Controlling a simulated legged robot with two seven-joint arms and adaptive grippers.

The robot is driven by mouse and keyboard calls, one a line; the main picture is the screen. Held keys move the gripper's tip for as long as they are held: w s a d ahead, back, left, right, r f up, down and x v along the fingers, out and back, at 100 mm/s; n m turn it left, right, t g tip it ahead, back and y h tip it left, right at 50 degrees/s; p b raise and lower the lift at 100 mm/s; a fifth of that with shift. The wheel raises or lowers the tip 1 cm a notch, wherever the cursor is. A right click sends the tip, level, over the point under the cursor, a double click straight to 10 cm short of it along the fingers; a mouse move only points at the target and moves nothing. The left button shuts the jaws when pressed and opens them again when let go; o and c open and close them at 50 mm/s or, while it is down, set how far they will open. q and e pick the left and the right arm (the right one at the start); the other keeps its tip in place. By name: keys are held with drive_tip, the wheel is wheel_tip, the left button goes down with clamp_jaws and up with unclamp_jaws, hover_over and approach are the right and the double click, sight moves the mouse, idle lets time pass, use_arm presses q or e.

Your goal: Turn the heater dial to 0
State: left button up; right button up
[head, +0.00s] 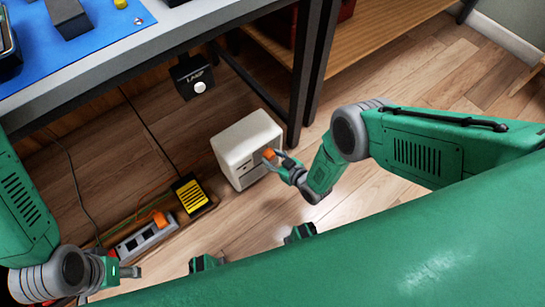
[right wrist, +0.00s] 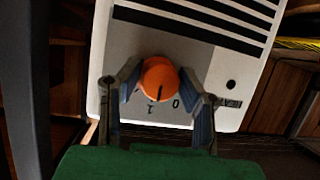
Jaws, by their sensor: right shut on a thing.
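The heater (head: 240,140) is a white box on the floor under the table edge. Its orange dial (head: 269,154) sits on the side facing me. My right gripper (head: 277,158) is at the dial. In the right wrist view the fingers stand on both sides of the dial (right wrist: 158,78), shut on it. The dial's dark pointer line points downward, toward the space between the printed 1 and 0; its exact setting is hard to tell. The fingers cover part of the markings. My left gripper (head: 130,272) is at the lower left, away from the heater; its opening is unclear.
A power strip (head: 148,240) with an orange plug and a black-and-yellow box (head: 190,193) lie left of the heater. A black box labelled LAMP (head: 192,77) hangs at the table edge. Wood floor is open to the right.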

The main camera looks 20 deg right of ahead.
drive_tip(key=n+t+h, duration=0.1)
drive_tip(key=n+h, duration=0.1)
drive_tip(key=n, duration=0.1)
drive_tip(key=shift+a, duration=0.1)
drive_tip(key=shift+s+n+t+h, duration=0.1)
drive_tip(key=shift+n+t+h, duration=0.3)
drive_tip(key=shift+n+h, duration=0.7)
drive_tip(key=shift+n+y, duration=0.3)
drive_tip(key=shift+n, duration=0.1)
drive_tip(key=o, duration=1.1)
drive_tip(key=shift+r, duration=0.1)
